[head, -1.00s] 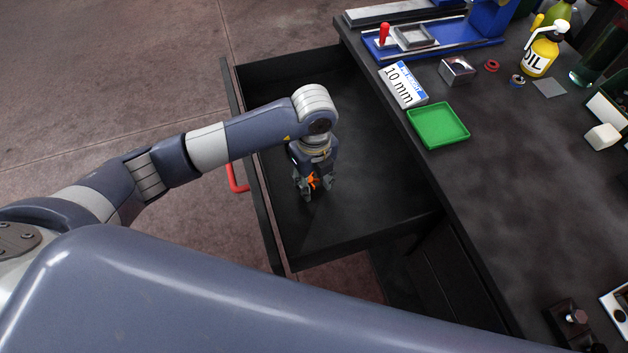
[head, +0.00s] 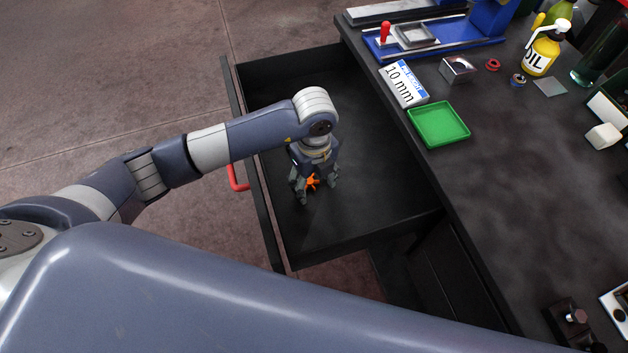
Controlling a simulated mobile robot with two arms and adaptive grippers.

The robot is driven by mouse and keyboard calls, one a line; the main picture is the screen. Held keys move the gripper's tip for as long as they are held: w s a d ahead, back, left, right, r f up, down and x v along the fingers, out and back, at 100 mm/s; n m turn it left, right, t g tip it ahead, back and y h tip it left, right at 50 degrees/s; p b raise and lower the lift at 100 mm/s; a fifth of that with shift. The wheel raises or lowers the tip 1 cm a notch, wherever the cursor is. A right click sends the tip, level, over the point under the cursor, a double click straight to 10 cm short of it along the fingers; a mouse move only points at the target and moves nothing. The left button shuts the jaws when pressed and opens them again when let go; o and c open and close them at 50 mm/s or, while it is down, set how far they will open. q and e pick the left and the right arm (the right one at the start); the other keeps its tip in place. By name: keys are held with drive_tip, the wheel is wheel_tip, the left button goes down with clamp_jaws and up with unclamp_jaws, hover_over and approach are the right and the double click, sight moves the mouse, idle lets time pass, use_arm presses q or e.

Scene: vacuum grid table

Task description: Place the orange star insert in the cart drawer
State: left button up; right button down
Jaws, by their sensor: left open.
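The orange star insert (head: 312,183) is small and shows between the fingers of my left gripper (head: 315,192). The left gripper is open and points down inside the cart drawer (head: 375,205). I cannot tell whether the star touches a finger or the drawer floor. The drawer is black, pulled out from the cart, with a red handle (head: 238,178) on its outer front. The right gripper is not in view.
The dark cart top (head: 520,220) lies to the right of the drawer. Near its edge are a green tray (head: 438,125), a 10 mm box (head: 403,84) and a blue vise (head: 440,38). An oil bottle (head: 541,52) stands farther right. The drawer floor around the gripper is clear.

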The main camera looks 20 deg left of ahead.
sight(314, 188)
use_arm(q)
wheel_tip(314, 188, up, 12)
drive_tip(key=shift+b, duration=0.35)
drive_tip(key=shift+f, duration=0.1)
